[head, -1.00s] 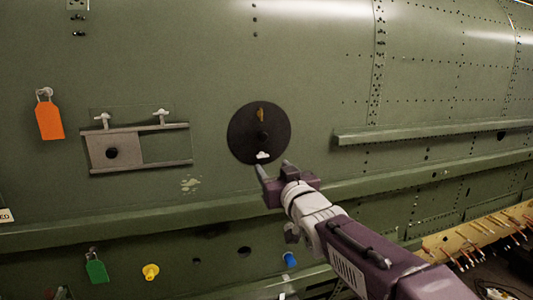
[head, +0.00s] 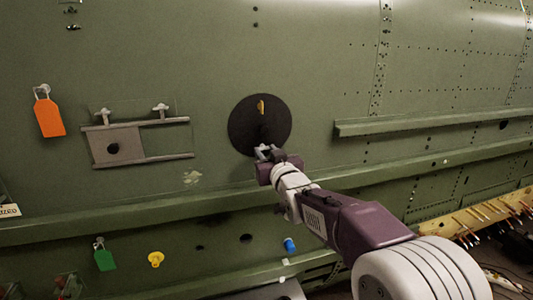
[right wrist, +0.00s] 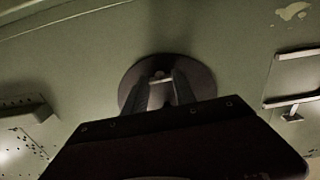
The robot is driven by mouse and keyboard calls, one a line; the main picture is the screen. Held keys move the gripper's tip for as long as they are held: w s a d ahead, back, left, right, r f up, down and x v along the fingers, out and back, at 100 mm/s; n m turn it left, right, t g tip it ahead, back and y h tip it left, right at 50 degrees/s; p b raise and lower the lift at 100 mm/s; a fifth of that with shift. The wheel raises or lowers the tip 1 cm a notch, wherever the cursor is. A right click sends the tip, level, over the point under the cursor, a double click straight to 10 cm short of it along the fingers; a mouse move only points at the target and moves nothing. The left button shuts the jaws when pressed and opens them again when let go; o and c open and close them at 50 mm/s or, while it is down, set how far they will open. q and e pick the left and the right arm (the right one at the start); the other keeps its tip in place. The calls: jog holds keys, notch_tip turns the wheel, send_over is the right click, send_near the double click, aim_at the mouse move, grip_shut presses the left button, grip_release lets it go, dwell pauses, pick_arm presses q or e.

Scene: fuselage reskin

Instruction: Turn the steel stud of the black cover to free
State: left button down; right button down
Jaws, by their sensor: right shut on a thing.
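The round black cover (head: 243,124) lies against the green fuselage skin in the head view, with a small brass-coloured stud (head: 261,107) near its top. My right gripper (head: 263,150) is at the cover's lower edge, shut on the steel stud there. In the right wrist view, the two dark fingers reach onto the cover (right wrist: 133,84), with the pale steel stud (right wrist: 160,77) between their tips. The fingers hide most of this stud, so its turn angle cannot be told. My left gripper is not in view.
A sliding panel (head: 118,144) in rails sits left of the cover. An orange tag (head: 48,117), a green tag (head: 104,258), a yellow plug (head: 155,259) and a blue plug (head: 290,245) are on the skin. A long green ledge (head: 130,218) runs below the cover.

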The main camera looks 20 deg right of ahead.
jog(key=shift+f+n+b, duration=0.2)
jog(key=shift+n+b, duration=0.4)
jog(key=shift+b, duration=0.35)
jog(key=n+b, duration=0.4)
jog(key=shift+b, duration=0.35)
jog(key=shift+n+b, duration=0.6)
jog(key=shift+n, duration=0.4)
jog(key=shift+d+r+n+b, duration=0.1)
jog(key=shift+n+b, duration=0.3)
jog(key=shift+n, duration=0.5)
jog(key=n, duration=0.2)
jog(key=shift+n+b, duration=0.35)
jog(key=shift+n, duration=0.05)
jog(key=n, duration=0.6)
jog(key=shift+r+b, duration=0.1)
jog(key=shift+b, duration=0.25)
jog(key=c, duration=1)
grip_release()
